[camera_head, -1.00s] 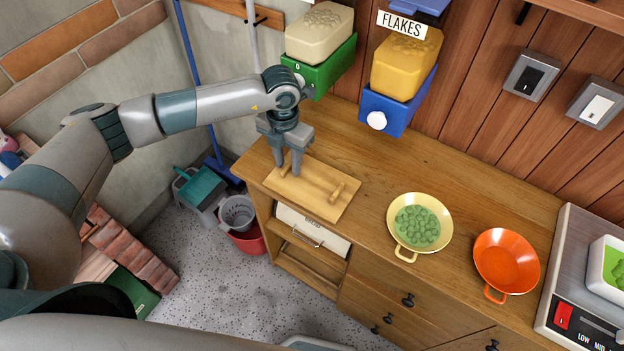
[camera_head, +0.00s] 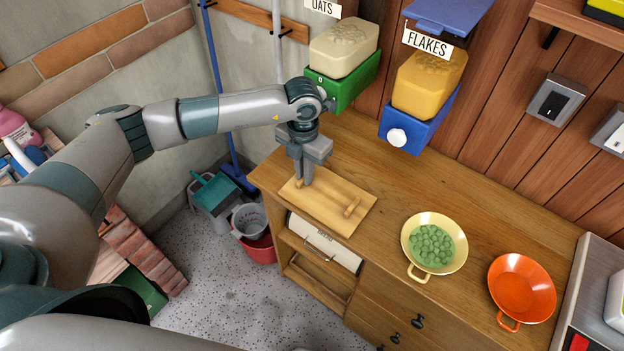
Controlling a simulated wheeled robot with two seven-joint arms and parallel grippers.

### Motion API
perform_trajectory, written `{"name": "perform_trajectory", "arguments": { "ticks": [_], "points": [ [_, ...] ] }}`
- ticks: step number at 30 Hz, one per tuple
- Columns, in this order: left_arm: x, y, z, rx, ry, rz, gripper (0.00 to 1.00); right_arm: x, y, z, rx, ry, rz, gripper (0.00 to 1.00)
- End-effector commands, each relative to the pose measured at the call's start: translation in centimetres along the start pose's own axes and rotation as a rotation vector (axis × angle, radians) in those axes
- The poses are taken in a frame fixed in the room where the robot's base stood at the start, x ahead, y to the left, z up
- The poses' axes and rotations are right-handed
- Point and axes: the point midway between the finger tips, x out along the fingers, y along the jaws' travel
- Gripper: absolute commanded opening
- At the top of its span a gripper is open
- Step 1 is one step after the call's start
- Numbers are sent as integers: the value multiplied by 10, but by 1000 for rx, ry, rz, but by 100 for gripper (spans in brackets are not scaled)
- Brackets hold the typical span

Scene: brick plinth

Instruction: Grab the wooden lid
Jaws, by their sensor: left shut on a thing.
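The wooden lid (camera_head: 328,203) is a flat, light rectangular board with small wooden handles on top. It lies at the left end of the wooden counter (camera_head: 385,178), above the white-fronted drawer. My left gripper (camera_head: 303,183) points down at the lid's left part, its fingers shut on the handle there. The fingers hide most of that handle. The other handle (camera_head: 352,207), toward the lid's right end, is free. The lid looks flat on the counter; I cannot tell if it is raised at all. My right gripper is not in view.
A yellow pan of green balls (camera_head: 434,243) and an empty orange pan (camera_head: 521,288) stand to the right on the counter. Green (camera_head: 343,84) and blue (camera_head: 418,126) dispensers hang on the wall behind. Bare counter lies between the lid and the pans.

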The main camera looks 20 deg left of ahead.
Motion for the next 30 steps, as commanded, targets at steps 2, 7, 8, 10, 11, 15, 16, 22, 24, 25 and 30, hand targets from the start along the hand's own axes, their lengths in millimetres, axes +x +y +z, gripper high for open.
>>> {"name": "perform_trajectory", "arguments": {
  "ticks": [2, 7, 8, 10, 11, 15, 16, 22, 24, 25, 30],
  "points": [
    [-3, 0, 1, 0, -3, 0, 0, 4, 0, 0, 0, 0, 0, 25],
    [-19, 0, 2, 0, -6, 0, 0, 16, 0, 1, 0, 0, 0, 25],
    [-24, 0, 2, 0, -6, -1, 0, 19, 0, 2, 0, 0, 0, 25],
    [-35, 0, 2, 1, -7, 0, 0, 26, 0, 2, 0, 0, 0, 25],
    [-39, -4, -1, 4, -5, -1, 0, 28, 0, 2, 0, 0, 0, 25],
    [-54, -28, -14, 7, -5, -2, 0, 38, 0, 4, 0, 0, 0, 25],
    [-57, -34, -17, 7, -5, -3, 0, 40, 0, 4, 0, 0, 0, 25],
    [-80, -66, -37, 7, -5, -1, 0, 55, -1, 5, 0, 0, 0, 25],
    [-88, -76, -42, 6, -5, -2, 0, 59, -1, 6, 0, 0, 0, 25],
    [-90, -80, -44, 6, -4, -1, 0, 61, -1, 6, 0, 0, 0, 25],
    [-103, -95, -54, 4, -3, -2, 0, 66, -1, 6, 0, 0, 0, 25]
  ]
}}
